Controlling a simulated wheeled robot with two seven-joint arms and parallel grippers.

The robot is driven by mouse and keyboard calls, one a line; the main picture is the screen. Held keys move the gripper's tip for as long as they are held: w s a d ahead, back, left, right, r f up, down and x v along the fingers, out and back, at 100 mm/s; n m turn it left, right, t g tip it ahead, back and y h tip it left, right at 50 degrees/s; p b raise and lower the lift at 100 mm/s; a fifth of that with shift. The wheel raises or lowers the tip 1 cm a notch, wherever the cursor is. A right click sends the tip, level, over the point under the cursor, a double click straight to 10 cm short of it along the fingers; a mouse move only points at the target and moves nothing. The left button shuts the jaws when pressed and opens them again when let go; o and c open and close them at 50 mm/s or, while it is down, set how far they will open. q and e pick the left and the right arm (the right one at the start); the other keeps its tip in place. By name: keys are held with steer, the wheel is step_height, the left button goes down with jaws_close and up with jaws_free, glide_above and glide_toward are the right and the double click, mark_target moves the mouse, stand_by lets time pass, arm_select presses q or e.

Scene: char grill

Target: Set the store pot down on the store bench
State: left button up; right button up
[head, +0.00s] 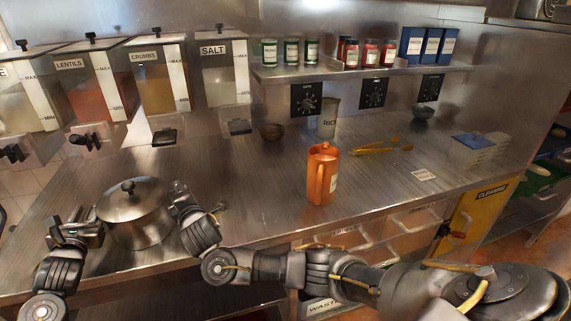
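The store pot (136,222), a steel pot with a domed lid and a dark knob, is upright at the front left of the steel bench (245,185). Its base is at or just above the bench top; I cannot tell if it touches. My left gripper (92,228) is at the pot's left side. My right gripper (182,200) is at its right side, the arm reaching across from the right. Both are close against the pot where side handles would be, but the handles and the grip are hidden.
A copper jug (322,175) stands mid-bench. Dispensers (223,75) line the back left. Bench between pot and jug is clear.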

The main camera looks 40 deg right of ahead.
arm_select(q)
steer(key=shift+s+a+f, duration=0.1)
steer(key=shift+s+a, duration=0.2)
steer(key=shift+s, duration=0.1)
arm_select(e)
steer(key=shift+a, duration=0.15)
arm_select(q)
steer(key=v, duration=1.1)
steer(key=shift+s+d, duration=0.1)
steer(key=shift+d, duration=0.05)
arm_select(e)
steer(key=shift+s, duration=0.2)
steer(key=s, duration=1.2)
steer(key=shift+a+r, duration=0.3)
